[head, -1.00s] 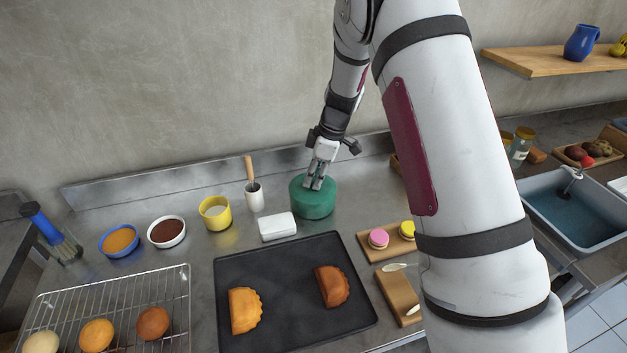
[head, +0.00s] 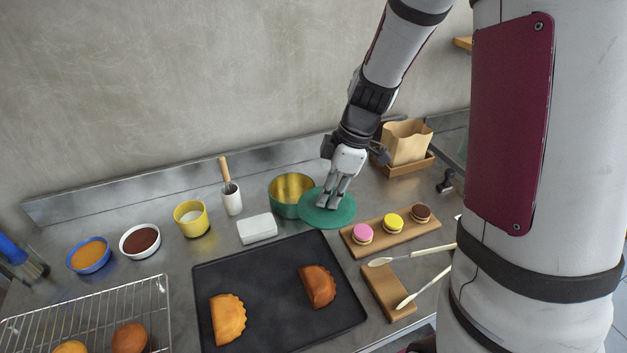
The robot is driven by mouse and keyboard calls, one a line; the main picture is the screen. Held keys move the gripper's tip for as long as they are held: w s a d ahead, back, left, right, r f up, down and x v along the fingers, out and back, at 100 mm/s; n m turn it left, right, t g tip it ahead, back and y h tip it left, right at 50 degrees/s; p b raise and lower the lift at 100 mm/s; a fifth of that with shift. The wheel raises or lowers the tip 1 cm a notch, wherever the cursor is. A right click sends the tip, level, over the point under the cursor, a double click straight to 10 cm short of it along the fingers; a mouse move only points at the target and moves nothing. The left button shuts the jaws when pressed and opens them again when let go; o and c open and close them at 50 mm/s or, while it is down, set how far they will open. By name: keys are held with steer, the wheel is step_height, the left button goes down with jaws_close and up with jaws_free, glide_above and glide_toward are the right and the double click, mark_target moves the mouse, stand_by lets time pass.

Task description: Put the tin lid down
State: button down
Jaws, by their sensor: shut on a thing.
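The tin lid (head: 317,219) is a flat green disc in the middle of the head view. My gripper (head: 328,202) points down over it and is shut on its top, where the fingers hide the grip itself. The green tin (head: 284,206) stands just left of the lid, open, with a gold inside showing. The lid overlaps the tin's right edge in the picture. I cannot tell whether the lid rests on the counter or hangs just above it.
A white block (head: 257,229) lies left of the tin. A dark baking tray (head: 270,272) with two pastries is in front. A board (head: 377,237) with macarons is to the right, and a paper bag (head: 406,143) stands behind. Some bare counter lies between lid and bag.

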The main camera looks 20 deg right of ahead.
steer(key=shift+s+d, duration=0.15)
steer(key=shift+s, duration=0.2)
steer(key=w+d+m+t+h, duration=0.2)
steer(key=w+d+m, duration=0.6)
steer(key=w+d, duration=0.3)
steer(key=shift+m, duration=0.5)
steer(key=f, duration=0.2)
steer(key=d+f, duration=0.1)
steer(key=f, duration=0.1)
steer(key=d+f+p, duration=0.1)
steer(key=f, duration=0.1)
steer(key=shift+s, duration=0.2)
steer(key=shift+f+p, duration=0.3)
steer(key=shift+f, duration=1.8)
steer(key=shift+f, duration=0.1)
steer(key=c, duration=1.5)
jaws_free()
